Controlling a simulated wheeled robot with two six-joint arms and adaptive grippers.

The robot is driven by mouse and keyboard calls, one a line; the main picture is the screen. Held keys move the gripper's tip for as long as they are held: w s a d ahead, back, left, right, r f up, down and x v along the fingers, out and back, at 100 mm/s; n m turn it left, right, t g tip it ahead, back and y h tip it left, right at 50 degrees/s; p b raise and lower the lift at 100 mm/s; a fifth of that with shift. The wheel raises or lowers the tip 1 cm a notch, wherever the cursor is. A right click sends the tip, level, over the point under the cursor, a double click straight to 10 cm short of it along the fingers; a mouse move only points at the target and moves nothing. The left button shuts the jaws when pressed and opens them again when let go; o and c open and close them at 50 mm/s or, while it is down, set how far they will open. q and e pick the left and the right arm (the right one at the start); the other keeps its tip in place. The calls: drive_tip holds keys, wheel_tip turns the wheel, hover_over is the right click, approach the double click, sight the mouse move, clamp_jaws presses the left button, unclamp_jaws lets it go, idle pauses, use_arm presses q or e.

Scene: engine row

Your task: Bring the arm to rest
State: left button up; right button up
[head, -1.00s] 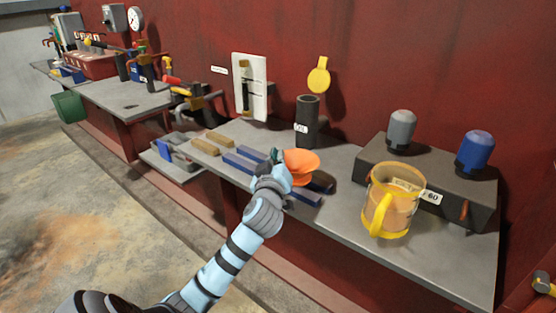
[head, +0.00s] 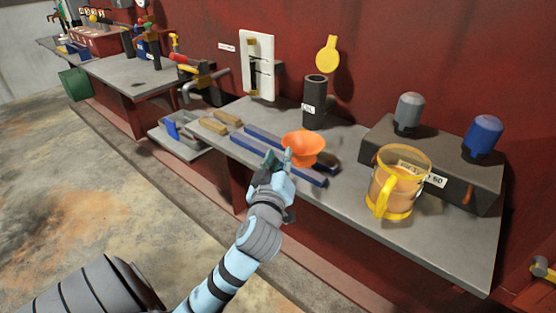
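My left gripper (head: 279,160) is in front of the bench, near its front edge, with its two fingertips apart and nothing seen between them. An orange funnel (head: 304,146) stands wide end up on the bench, just beyond and to the right of the fingertips. A small gap seems to lie between gripper and funnel, though the depth is hard to judge. The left arm reaches up from the bottom of the view. My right gripper is not in view.
The grey bench (head: 430,240) carries blue bars (head: 300,172), a black cylinder (head: 314,103), a yellow-rimmed jug (head: 396,185) and a dark block (head: 450,165) with grey and blue caps. A tray (head: 180,142) sits lower left. The floor (head: 90,200) at left is clear.

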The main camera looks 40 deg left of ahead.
use_arm(q)
drive_tip(key=shift+v, duration=1)
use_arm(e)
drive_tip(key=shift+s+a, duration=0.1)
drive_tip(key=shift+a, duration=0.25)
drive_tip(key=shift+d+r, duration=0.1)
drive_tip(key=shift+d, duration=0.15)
